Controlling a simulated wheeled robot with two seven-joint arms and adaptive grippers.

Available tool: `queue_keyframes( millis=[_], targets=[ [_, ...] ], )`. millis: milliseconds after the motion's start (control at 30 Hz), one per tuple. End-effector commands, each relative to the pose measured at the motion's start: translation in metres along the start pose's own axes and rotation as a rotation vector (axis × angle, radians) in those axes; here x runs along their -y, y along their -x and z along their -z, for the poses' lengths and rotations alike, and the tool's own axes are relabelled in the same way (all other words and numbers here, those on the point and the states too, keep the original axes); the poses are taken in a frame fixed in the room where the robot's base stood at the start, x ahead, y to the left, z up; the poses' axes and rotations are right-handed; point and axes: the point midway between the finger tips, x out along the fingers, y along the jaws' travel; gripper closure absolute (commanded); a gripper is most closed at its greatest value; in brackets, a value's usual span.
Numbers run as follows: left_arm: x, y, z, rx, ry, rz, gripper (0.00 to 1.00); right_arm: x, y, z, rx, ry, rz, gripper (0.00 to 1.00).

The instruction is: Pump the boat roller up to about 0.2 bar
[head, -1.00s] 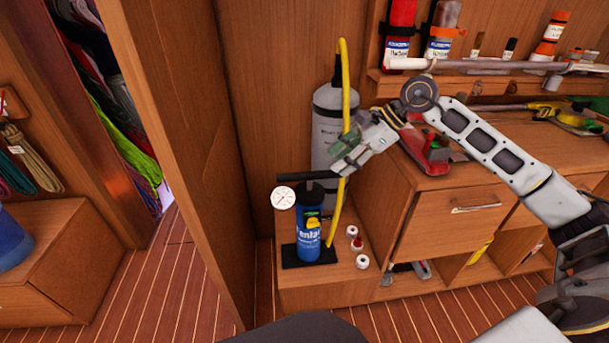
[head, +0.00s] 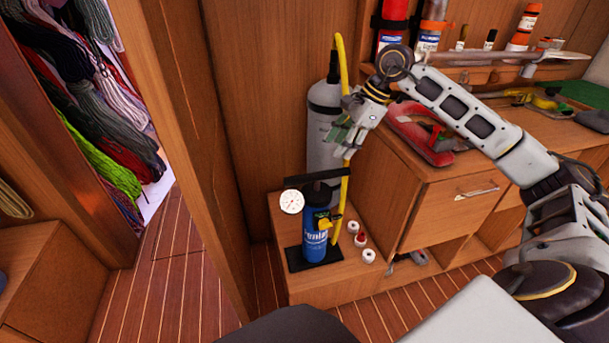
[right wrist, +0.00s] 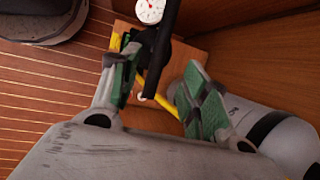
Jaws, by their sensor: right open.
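The boat roller, a tall grey cylinder with black bands (head: 323,125), stands upright in the corner. In front of it is a blue hand pump (head: 315,240) on a black foot plate, with a black T-handle (head: 305,180) and a white round gauge (head: 291,202). The needle is too small to read. A yellow hose (head: 341,205) runs up beside the roller to its top. My right gripper (head: 345,140) is open above the handle's right end. In the right wrist view the black handle (right wrist: 163,45) shows between its open green-padded fingers (right wrist: 157,75). My left gripper is not in view.
Several small caps (head: 361,239) lie right of the pump on the low wooden step (head: 345,272). A drawer cabinet (head: 450,205) with a red tool (head: 420,135) on top stands at the right. Coiled lines (head: 105,110) hang at the left. The plank floor (head: 170,270) is clear.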

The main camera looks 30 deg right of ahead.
Motion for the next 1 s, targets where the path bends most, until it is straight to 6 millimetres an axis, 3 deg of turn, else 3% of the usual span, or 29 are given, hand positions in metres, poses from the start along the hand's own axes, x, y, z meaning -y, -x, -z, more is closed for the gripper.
queue_keyframes(
  millis=[633, 1000],
  targets=[
    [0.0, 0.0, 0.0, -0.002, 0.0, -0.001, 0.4, 0.0, -0.003, 0.002, -0.006, 0.0, 0.0, 0.54],
    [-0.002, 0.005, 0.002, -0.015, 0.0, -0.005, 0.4, 0.0, -0.038, 0.002, -0.004, 0.001, -0.001, 0.54]
  ],
)
